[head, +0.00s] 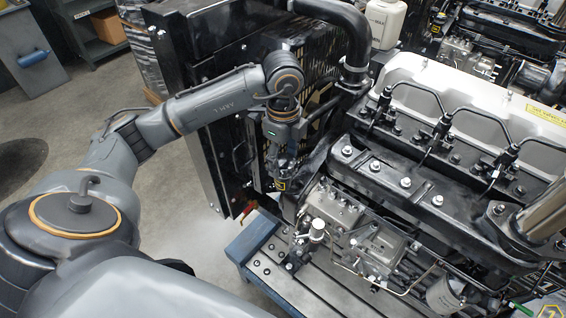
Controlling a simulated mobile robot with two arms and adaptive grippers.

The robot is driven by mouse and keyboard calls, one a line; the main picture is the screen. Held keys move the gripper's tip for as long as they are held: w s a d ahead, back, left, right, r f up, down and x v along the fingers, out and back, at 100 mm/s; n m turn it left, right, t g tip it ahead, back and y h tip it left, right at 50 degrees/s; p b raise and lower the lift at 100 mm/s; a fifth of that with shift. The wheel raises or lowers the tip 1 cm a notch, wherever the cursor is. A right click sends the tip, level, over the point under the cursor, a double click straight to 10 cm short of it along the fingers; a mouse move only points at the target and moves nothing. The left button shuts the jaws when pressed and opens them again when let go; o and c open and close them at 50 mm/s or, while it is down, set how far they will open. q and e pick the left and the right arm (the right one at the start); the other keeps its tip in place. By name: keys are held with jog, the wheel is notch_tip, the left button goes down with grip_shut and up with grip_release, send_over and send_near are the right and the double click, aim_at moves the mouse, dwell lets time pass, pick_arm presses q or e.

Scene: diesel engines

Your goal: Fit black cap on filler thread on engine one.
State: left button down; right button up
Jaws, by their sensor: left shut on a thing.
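My left gripper (282,172) points down between the radiator and the near engine. It is shut on a small dark thing, taken to be the black cap, mostly hidden by the fingers. A small yellow mark shows at the fingertips. Engine one (425,190) appears to be the near engine, with a pale valve cover (455,90) and black pipes along its top. The gripper is at its left end, above the silver fuel pump's level. I cannot make out the filler thread. My right gripper is not in view.
A black radiator (190,60) with a grille stands left of the engine. A thick black hose (350,30) arches behind my gripper. A blue-edged stand (258,240) carries the engine. A white jug (385,20) and another engine (485,55) are behind. Floor at left is clear.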

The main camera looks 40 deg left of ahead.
aim_at(284, 160)
pick_arm(q)
jog(key=m, duration=0.2)
jog(key=m+b, duration=0.2)
jog(key=m, duration=0.1)
jog(key=shift+f+m, duration=0.3)
jog(key=shift+f, duration=0.05)
jog(key=c, duration=0.8)
grip_release()
jog(key=shift+r+m+b, duration=0.1)
jog(key=shift+m+b, duration=0.2)
jog(key=shift+m, duration=0.3)
jog(key=o, duration=0.5)
jog(key=shift+w+r, duration=0.1)
jog(key=shift+r, duration=0.05)
jog(key=shift+c, duration=0.3)
jog(key=shift+r, duration=0.1)
jog(key=shift+r+p, duration=2.7)
jog(key=shift+r, duration=0.8)
jog(key=shift+f, duration=0.1)
